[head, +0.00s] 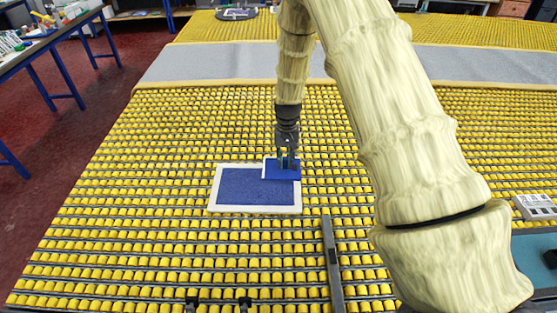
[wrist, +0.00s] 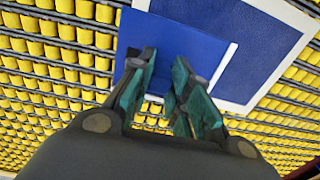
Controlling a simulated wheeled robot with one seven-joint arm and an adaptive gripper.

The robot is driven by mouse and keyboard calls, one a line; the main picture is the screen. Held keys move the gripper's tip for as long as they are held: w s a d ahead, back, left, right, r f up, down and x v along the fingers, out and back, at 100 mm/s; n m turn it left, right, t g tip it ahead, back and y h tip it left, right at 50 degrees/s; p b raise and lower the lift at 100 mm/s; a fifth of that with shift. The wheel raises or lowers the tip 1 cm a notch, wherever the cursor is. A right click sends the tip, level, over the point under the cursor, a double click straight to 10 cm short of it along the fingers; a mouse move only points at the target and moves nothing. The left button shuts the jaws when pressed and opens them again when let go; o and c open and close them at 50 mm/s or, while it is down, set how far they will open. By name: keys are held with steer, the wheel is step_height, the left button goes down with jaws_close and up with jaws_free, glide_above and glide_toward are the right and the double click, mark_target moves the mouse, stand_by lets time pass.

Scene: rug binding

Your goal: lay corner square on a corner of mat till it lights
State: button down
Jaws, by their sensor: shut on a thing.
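The mat (head: 245,190) is a blue rectangle with a white border, lying flat on the yellow rollers in the middle of the head view. In the wrist view its blue field (wrist: 255,40) shows at the upper right. The corner square (head: 280,173) is a blue plate with white strips along its left and far sides in the head view. It overlaps the mat's far right corner, hiding it. My gripper (head: 287,160) is shut on the square from above. The square also fills the middle of the wrist view (wrist: 175,40). I cannot tell whether it touches the mat. No light shows.
Yellow rollers (head: 120,180) spread all around the mat. A grey metal bar (head: 332,265) lies in front, right of the mat. A grey band (head: 200,65) crosses behind. A blue-legged bench (head: 50,50) stands far left, and a pale panel (head: 535,206) sits at the right.

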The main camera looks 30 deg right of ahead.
steer(key=s+a, duration=0.3)
steer(key=s, duration=0.4)
steer(key=shift+s+a+f, duration=0.25)
steer(key=shift+s+a, duration=0.1)
steer(key=shift+s, duration=0.05)
steer(key=shift+p, duration=0.4)
steer(key=shift+f+b, duration=1.45)
steer(key=shift+f, duration=1.35)
step_height(320, 180, up, 7)
steer(key=p, duration=0.4)
steer(key=shift+p, duration=0.35)
